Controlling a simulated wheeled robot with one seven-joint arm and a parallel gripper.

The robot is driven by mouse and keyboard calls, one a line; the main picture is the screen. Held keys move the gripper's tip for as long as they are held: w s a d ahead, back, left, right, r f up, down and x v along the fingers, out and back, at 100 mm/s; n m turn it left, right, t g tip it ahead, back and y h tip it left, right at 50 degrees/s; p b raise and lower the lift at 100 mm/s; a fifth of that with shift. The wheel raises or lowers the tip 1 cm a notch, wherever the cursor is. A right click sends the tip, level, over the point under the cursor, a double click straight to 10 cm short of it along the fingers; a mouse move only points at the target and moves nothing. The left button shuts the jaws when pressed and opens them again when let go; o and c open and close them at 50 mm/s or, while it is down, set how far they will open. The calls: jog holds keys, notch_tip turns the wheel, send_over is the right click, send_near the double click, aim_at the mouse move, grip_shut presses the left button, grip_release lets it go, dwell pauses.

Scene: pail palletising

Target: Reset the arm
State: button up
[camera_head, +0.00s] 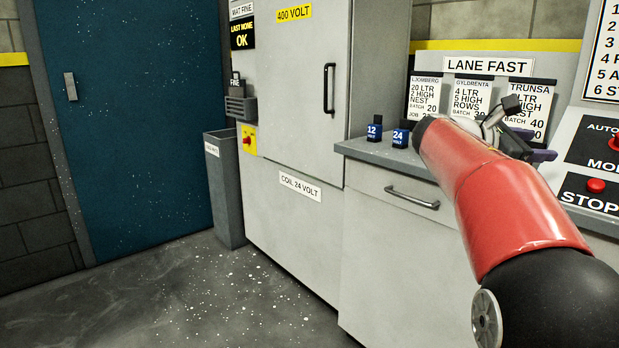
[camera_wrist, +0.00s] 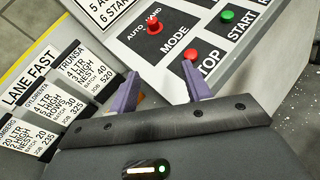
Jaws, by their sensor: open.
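My gripper (camera_wrist: 162,88) shows in the wrist view with its two purple fingers apart and nothing between them. It points at the sloped control panel (camera_wrist: 185,45), with the STOP lettering close beyond the fingertips; I cannot tell whether it touches. In the head view my red arm reaches up from the lower right over the grey counter, and my gripper (camera_head: 530,145) is partly hidden behind the arm's end.
Two small blocks marked 12 (camera_head: 374,131) and 24 (camera_head: 400,135) stand on the counter (camera_head: 365,150) left of my arm. The LANE FAST board (camera_head: 487,66) stands behind. A tall grey cabinet (camera_head: 290,110), a bin (camera_head: 225,195) and a blue door (camera_head: 130,120) are left. The floor (camera_head: 190,300) is clear but speckled.

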jog(key=s+a+f+m+t+y, duration=0.1)
jog(key=s+a+f+m+y, duration=0.4)
jog(key=s+a+f, duration=0.3)
jog(key=s+a+f+m+t+y, duration=0.1)
jog(key=s+a+f+m+y, duration=0.4)
jog(key=s+a+f+y, duration=0.2)
jog(key=s+a+f, duration=0.2)
jog(key=s+f, duration=0.2)
jog(key=f, duration=0.2)
jog(key=shift+s+f+t+y, duration=0.2)
jog(key=shift+s+t+y, duration=0.05)
jog(key=shift+t+y, duration=0.05)
jog(key=s+a+f+m+y, duration=0.2)
jog(key=s+a+f, duration=0.1)
jog(key=a+f, duration=0.1)
jog(key=s+a+f+m+y, duration=0.2)
jog(key=s+a+f+m, duration=0.1)
jog(key=s+a, duration=0.1)
jog(key=shift+s+a+f+m, duration=0.1)
jog(key=shift+s+f+m, duration=0.05)
jog(key=shift+f+m, duration=0.2)
jog(key=shift+c, duration=0.3)
